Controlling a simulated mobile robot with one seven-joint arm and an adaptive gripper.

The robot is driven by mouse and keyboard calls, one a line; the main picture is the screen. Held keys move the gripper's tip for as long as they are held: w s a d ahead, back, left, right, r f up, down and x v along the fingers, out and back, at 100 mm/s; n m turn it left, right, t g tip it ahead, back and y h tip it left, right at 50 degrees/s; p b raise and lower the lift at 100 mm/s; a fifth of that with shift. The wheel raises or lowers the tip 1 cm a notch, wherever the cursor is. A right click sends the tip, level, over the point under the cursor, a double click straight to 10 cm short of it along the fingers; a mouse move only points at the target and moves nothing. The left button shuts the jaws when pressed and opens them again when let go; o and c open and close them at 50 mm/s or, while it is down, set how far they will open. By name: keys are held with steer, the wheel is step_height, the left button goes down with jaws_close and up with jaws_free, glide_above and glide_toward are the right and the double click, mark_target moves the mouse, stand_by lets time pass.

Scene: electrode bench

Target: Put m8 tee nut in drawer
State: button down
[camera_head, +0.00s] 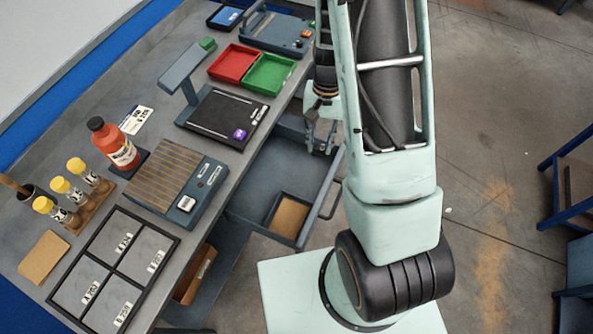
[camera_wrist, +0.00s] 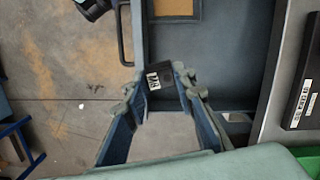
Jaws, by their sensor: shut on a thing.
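The m8 tee nut (camera_wrist: 164,73) shows in the wrist view as a small dark block with a white label reading M8. My gripper (camera_wrist: 160,84) is shut on it, with one finger on each side. In the head view my gripper (camera_head: 320,148) hangs over the far end of the open drawer (camera_head: 254,196), and the nut cannot be made out there. The grey drawer is pulled out from under the bench. In the wrist view the drawer floor (camera_wrist: 222,60) lies behind and below the held nut.
A brown pad (camera_head: 289,216) lies in the drawer's near outer corner. The drawer handle (camera_head: 333,203) sticks out to the right. On the bench are a black scale-like plate (camera_head: 222,116), red (camera_head: 234,62) and green (camera_head: 269,73) trays, and an orange bottle (camera_head: 121,150).

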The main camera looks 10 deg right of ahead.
steer(key=s+d+f+m+t+b, duration=0.4)
steer(key=s+d+m+b, duration=0.45)
steer(key=m+b, duration=1.05)
steer(key=m+g+b, duration=0.1)
steer(key=m+b, duration=0.1)
glide_above(304, 183)
steer(key=d, duration=0.1)
steer(key=shift+y, duration=0.3)
steer(key=f, duration=0.9)
steer(key=shift+s+d+f, duration=0.15)
steer(key=shift+s+f, duration=0.1)
steer(key=shift+s, duration=0.1)
steer(key=shift+w+a+f+b, duration=0.2)
steer(key=shift+f+b, duration=0.4)
steer(key=shift+f, duration=0.4)
steer(key=shift+w+a+f+b, duration=0.15)
steer(key=shift+f+b, duration=0.4)
steer(key=shift+f, duration=0.4)
steer(key=shift+s, duration=0.1)
steer(key=shift+f, duration=0.2)
steer(key=c, duration=1.6)
jaws_free()
